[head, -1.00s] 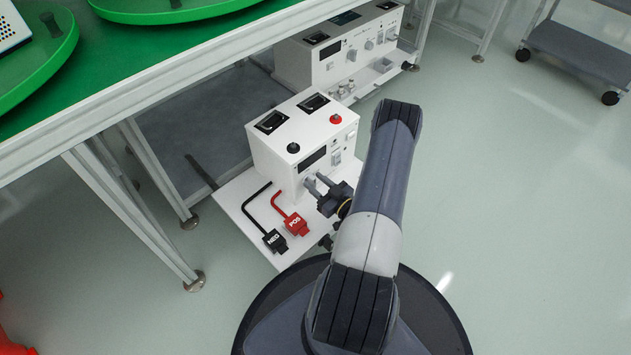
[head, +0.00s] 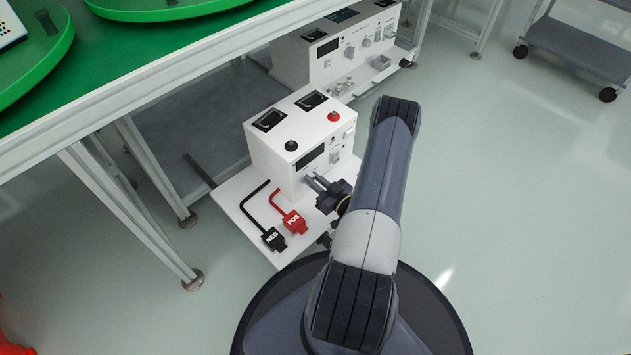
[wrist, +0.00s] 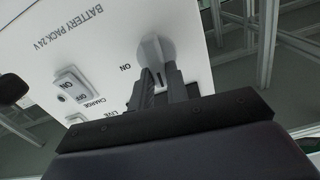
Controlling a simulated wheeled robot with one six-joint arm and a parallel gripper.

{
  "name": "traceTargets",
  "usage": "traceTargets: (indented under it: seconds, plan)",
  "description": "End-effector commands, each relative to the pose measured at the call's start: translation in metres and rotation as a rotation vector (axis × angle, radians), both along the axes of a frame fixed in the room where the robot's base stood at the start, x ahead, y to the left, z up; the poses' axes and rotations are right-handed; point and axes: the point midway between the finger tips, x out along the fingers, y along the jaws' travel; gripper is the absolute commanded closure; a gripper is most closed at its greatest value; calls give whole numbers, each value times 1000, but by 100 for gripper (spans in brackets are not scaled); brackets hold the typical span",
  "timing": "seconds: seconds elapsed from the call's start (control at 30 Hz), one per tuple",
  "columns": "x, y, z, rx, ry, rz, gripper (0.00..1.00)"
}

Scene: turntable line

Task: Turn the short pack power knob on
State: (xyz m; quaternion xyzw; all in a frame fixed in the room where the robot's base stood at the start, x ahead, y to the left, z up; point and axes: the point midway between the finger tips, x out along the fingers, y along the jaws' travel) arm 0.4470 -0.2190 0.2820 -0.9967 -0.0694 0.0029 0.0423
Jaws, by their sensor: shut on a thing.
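The near white pack (head: 277,155) stands on a white shelf below the green-topped table. Its front panel (wrist: 105,35) fills the left of the wrist view and reads "BATTERY PACK 24V". A grey power knob (wrist: 157,50) sticks out of that panel, with an "ON" label beside it. My gripper (wrist: 164,80) is shut on the knob, fingers at its lower part; the fingertips partly hide it. In the head view my gripper (head: 312,179) is at the pack's front face. I cannot tell the knob's exact setting.
A red POS plug (head: 294,222) and a black NEG plug (head: 273,239) lie on the shelf close to my gripper. A charge switch (wrist: 72,90) is beside the knob. A second white unit (head: 325,62) stands behind. Open floor is to the right; a grey cart (head: 580,50) stands beyond.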

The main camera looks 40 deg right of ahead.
Motion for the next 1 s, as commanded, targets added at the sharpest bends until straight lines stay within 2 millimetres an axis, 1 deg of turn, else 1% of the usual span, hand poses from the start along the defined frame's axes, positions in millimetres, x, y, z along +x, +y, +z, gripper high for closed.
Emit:
traceTargets:
  seconds: [0.27,1.0]
  plan:
    - [0,-3,-2,212,30,0,100]
    - [1,-11,-7,908,128,-1,100]
